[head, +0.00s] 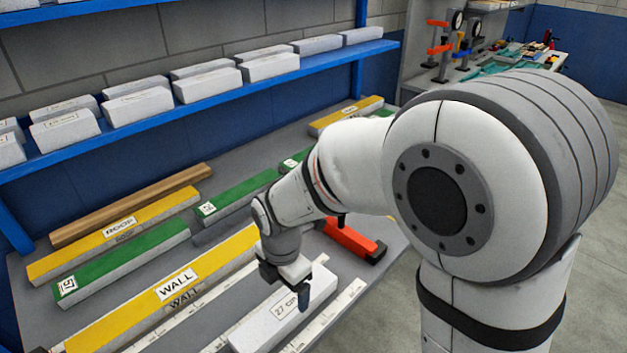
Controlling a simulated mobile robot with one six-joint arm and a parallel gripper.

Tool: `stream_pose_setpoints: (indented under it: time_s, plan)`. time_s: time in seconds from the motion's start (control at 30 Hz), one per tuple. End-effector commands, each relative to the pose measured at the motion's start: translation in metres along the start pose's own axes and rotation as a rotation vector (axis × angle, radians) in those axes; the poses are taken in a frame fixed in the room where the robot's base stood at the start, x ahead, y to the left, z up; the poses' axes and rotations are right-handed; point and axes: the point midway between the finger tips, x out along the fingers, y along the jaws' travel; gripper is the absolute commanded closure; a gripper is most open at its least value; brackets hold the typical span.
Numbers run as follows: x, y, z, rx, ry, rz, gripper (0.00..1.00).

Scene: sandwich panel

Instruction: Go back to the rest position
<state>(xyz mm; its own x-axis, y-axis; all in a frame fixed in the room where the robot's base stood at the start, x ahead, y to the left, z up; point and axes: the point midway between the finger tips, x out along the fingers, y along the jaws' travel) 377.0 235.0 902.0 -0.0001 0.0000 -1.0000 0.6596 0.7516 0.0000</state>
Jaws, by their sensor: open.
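My white arm reaches in from the right over the grey workbench (225,165). My gripper (287,285) points down over the far part of a white block (262,329) with a label that seems to read "27 cm". The gripper is open, and I see nothing held between its fingers. The near finger hides part of the block, and I cannot tell whether it touches it.
A yellow WALL panel (135,312) lies left of the gripper, with ruler strips beside the block. Yellow ROOF (75,250), green (125,262) and brown (130,205) bars lie farther left. A red tool (350,240) lies under my arm. A blue shelf (225,100) holds white blocks.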

Motion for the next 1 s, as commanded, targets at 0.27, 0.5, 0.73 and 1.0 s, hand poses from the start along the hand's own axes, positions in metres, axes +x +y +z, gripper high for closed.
stream_pose_setpoints:
  time_s: [0.27, 0.5, 0.73, 1.0]
  plan:
    - [-0.055, -0.060, 0.057, 0.696, -0.005, 0.074, 0.16]
    - [-0.097, -0.141, 0.093, 1.512, 0.020, 0.161, 0.16]
    - [-0.118, -0.203, 0.101, 2.148, 0.068, 0.239, 0.16]
    - [-0.123, -0.226, 0.100, 2.409, 0.097, 0.270, 0.16]
